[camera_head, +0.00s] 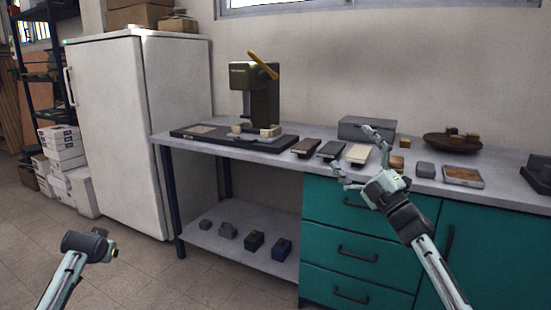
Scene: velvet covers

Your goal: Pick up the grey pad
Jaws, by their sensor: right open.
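A small grey block with rounded edges, which looks like the grey pad (425,169), lies on the bench top right of centre. My right gripper (353,150) is open, with its two fingers spread and pointing left over the front of the bench. It is left of the grey pad and apart from it. No object is between its fingers that I can make out. My left arm comes in at the lower left, over the floor; its fingers do not show.
Brown, dark and cream flat items (358,153) lie left of the pad. A wooden-topped tray (463,176) is to its right, a brown bowl (452,142) behind. Teal drawers (340,275) are below.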

